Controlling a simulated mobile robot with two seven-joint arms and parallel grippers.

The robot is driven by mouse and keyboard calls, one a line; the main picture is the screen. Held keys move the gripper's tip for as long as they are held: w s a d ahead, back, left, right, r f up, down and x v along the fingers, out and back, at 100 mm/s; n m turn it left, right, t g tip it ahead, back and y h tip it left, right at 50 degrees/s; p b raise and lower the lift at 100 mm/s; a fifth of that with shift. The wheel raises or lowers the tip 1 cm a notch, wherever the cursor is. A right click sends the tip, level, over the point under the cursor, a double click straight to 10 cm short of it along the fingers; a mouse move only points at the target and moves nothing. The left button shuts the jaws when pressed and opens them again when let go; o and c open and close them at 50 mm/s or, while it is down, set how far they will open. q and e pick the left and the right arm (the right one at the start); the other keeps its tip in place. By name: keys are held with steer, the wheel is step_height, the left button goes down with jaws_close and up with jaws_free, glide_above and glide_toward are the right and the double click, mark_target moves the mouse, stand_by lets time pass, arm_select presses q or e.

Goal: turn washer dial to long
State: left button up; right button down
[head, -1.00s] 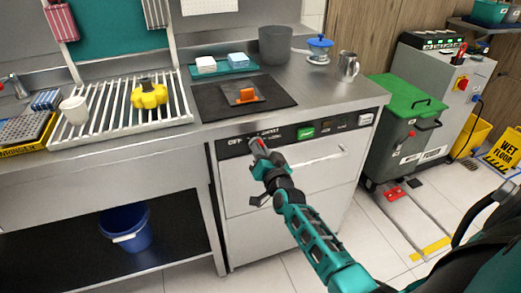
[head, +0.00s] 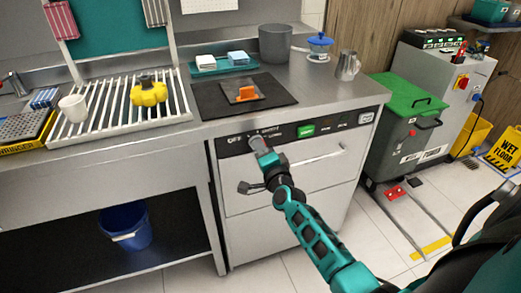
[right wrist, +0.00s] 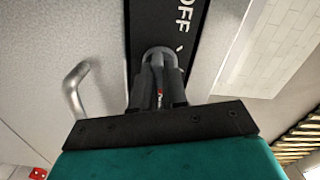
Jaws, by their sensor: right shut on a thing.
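The washer (head: 285,200) is a steel under-counter unit with a black control strip (head: 330,123) along its top edge. The grey round dial (head: 256,142) sits at the left of this strip, near the letters OFF. My right gripper (head: 263,152) reaches it from the front and is shut on it. In the right wrist view, the dial (right wrist: 159,51) shows as a grey ring beside the word OFF, with my right gripper's dark fingers (right wrist: 158,92) around its grip. The fingers hide much of the dial, so its pointer cannot be read. My left gripper is not in view.
A bar handle (head: 318,160) crosses the washer door below the strip; it also shows in the right wrist view (right wrist: 75,88). A green lit button (head: 306,131) is right of the dial. A green-lidded bin (head: 408,110) stands to the right.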

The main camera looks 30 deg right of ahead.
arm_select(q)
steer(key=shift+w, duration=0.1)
arm_select(e)
steer(key=shift+r+m, duration=0.15)
steer(key=shift+m, duration=0.15)
steer(key=c, duration=1.2)
jaws_free()
steer(key=shift+o, duration=0.2)
arm_select(q)
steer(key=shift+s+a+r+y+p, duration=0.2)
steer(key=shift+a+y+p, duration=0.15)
steer(key=shift+p, duration=0.3)
arm_select(e)
steer(key=v, duration=1.3)
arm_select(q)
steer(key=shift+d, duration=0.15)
arm_select(e)
steer(key=shift+w, duration=0.1)
